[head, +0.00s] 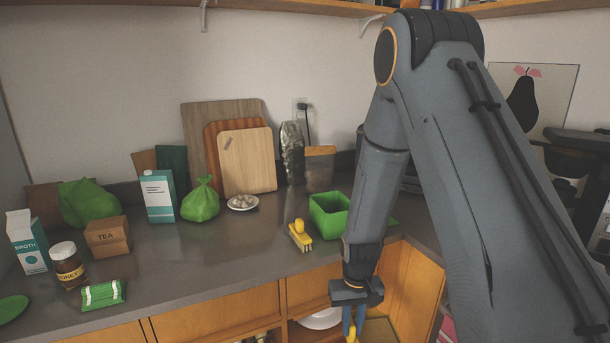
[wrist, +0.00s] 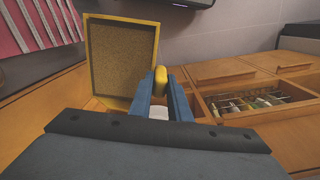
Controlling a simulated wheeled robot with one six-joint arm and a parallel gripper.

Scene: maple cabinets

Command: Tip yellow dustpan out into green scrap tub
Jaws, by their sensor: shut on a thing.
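The green scrap tub (head: 329,216) stands on the counter near its right front corner; its inside is mostly hidden. My gripper (head: 354,320) points down in front of the counter, below its top and to the right of the tub. In the wrist view my blue fingers (wrist: 161,92) are shut on the handle of the yellow dustpan (wrist: 124,20). The pan extends beyond the fingers, with a speckled brown layer showing inside its yellow rim.
A yellow brush (head: 300,236) lies left of the tub. A plate of pale lumps (head: 243,203), a tied green bag (head: 201,200) and a carton (head: 159,196) stand further left. Open wooden compartments (head: 397,285) are under the counter. The front middle counter is clear.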

